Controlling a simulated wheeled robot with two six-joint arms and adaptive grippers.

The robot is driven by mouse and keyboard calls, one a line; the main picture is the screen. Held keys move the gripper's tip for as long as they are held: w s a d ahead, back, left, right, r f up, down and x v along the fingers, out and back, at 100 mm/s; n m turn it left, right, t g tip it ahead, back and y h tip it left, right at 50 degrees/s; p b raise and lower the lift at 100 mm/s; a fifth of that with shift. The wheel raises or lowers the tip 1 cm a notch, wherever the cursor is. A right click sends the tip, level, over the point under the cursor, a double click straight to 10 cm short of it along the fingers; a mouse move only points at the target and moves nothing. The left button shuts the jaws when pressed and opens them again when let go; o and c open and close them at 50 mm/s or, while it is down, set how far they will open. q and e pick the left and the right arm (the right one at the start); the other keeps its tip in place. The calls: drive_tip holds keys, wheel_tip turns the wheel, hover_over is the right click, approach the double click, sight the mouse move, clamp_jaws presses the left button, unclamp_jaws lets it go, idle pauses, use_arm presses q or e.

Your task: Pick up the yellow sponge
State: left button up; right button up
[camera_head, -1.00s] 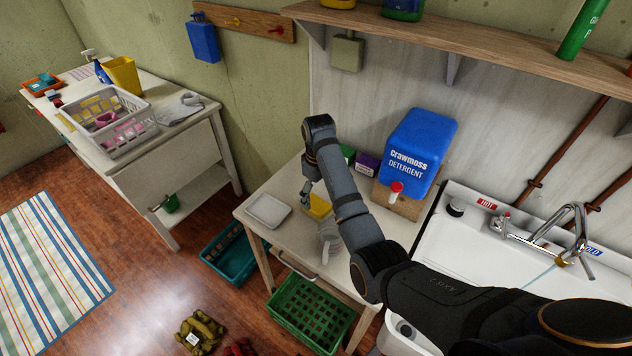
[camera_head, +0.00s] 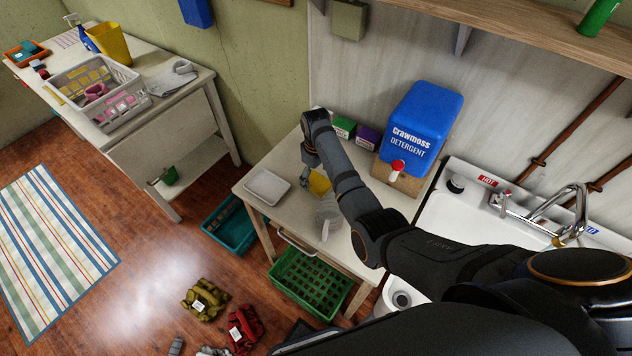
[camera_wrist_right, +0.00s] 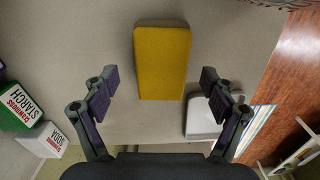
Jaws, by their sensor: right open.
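The yellow sponge (camera_head: 319,184) lies flat on the small white table (camera_head: 285,222), partly hidden by my right arm in the head view. In the right wrist view the sponge (camera_wrist_right: 162,62) shows whole, upright in the picture and centred ahead of the fingers. My right gripper (camera_wrist_right: 160,95) is open, with one finger on each side of the sponge's line and nothing between the pads; its fingers sit nearer the camera than the sponge. In the head view the right gripper (camera_head: 306,178) is just left of the sponge, above the table. My left gripper does not show.
A white tray (camera_head: 268,187) lies left of the sponge. A clear jug (camera_head: 327,222) stands in front of it. Green (camera_head: 343,128) and purple (camera_head: 367,137) boxes and a blue detergent container (camera_head: 421,125) stand behind. A sink (camera_head: 470,215) is at the right.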

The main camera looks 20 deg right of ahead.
sight(316, 180)
wheel_tip(316, 180, down, 2)
drive_tip(key=shift+s+f, duration=0.1)
drive_tip(key=shift+s, duration=0.05)
drive_tip(key=shift+f, duration=0.25)
drive_tip(key=c, duration=1.2)
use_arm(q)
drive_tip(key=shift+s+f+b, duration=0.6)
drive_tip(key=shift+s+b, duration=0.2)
use_arm(e)
wheel_tip(316, 180, up, 10)
drive_tip(key=shift+r, duration=0.1)
